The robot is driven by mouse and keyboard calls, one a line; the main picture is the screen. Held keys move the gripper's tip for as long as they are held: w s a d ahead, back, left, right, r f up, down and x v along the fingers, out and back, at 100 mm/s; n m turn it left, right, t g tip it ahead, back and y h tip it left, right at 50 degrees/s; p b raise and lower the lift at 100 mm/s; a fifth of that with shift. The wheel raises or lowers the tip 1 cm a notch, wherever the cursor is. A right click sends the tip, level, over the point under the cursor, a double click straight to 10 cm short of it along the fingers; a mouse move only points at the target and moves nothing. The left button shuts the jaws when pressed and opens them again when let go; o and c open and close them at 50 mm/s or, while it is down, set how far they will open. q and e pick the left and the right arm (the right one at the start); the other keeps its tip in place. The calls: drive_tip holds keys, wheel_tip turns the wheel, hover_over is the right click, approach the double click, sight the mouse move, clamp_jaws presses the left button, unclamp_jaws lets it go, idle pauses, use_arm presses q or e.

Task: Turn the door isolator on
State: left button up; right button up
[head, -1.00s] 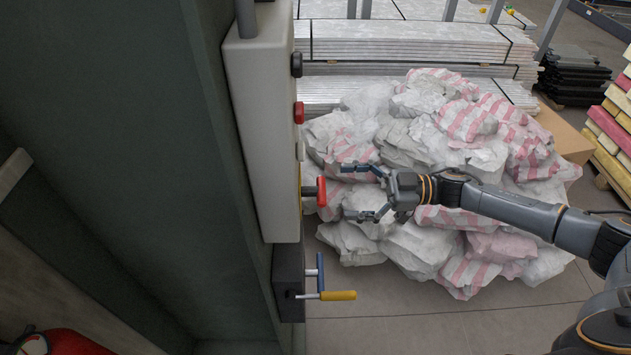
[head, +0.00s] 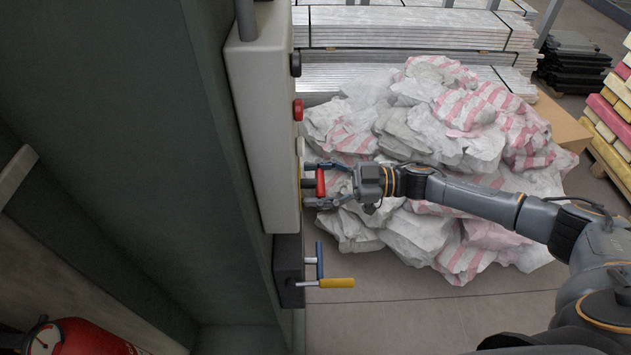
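The door isolator is a red handle (head: 320,183) on the front face of a pale grey control box (head: 262,130), seen edge-on at the left. My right gripper (head: 318,186) is at the handle, with one finger above it and one below it. The fingers are around the red handle; whether both press on it is hard to tell. The isolator's marked positions are hidden by the side-on angle. My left gripper is out of view.
Above the handle the box carries a red button (head: 298,110) and a black knob (head: 296,64). Below is a dark box (head: 288,270) with a yellow-handled crank (head: 336,283). A pile of white and pink sacks (head: 420,140) lies behind my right arm. A red extinguisher (head: 85,338) is at lower left.

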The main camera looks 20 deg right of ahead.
drive_tip(key=shift+c, duration=0.8)
drive_tip(key=n+b, duration=0.2)
drive_tip(key=n, duration=0.1)
drive_tip(key=shift+f+b, duration=0.2)
drive_tip(key=shift+b, duration=0.2)
drive_tip(key=n+b, duration=0.4)
drive_tip(key=n, duration=0.1)
drive_tip(key=shift+n+b, duration=0.3)
drive_tip(key=shift+n, duration=0.1)
drive_tip(key=n+b, duration=0.6)
drive_tip(key=shift+f, duration=0.1)
drive_tip(key=shift+r+n+b, duration=0.2)
drive_tip(key=shift+n+b, duration=1.4)
drive_tip(key=shift+b, duration=0.15)
drive_tip(key=shift+c, duration=0.2)
drive_tip(key=o, duration=1.2)
